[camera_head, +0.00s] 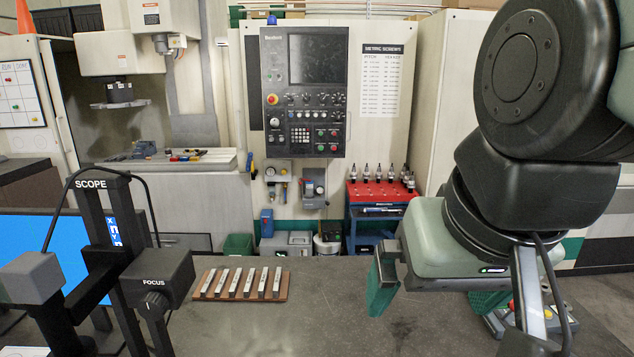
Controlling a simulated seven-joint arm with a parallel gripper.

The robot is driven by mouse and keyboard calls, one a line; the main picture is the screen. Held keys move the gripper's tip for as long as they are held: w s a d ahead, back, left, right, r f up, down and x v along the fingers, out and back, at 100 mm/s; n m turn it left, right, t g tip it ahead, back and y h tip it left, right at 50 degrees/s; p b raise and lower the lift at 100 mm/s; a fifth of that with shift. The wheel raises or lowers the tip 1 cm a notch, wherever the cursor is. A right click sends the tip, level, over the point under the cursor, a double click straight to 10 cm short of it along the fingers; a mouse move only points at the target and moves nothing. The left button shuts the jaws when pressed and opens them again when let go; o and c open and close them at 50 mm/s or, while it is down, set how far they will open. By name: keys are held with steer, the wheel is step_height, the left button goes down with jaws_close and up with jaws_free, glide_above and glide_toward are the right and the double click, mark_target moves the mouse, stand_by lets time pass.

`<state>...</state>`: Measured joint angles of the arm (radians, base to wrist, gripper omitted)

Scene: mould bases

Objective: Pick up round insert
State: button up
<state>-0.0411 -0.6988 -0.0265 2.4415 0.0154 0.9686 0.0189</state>
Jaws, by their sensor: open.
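My gripper (432,303) hangs over the right part of the dark grey bench. Its two green fingers are spread wide apart, with nothing visible between them. I cannot make out a round insert in this view. A grey block with a red part (506,318) lies at the right, partly hidden behind my right finger and arm; I cannot tell whether it is a mould base.
A brown wooden rack (211,291) of several metal pieces lies left of centre on the bench (300,325). A black scope stand (95,225) with a focus box (158,275) stands at the left. The middle is clear. A machine control panel (303,90) stands behind.

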steer(key=shift+s+f, duration=0.2)
steer(key=shift+f, duration=0.1)
steer(key=shift+c, duration=1)
steer(key=shift+n+t, duration=0.3)
steer(key=c, duration=0.5)
steer(key=shift+c, duration=0.2)
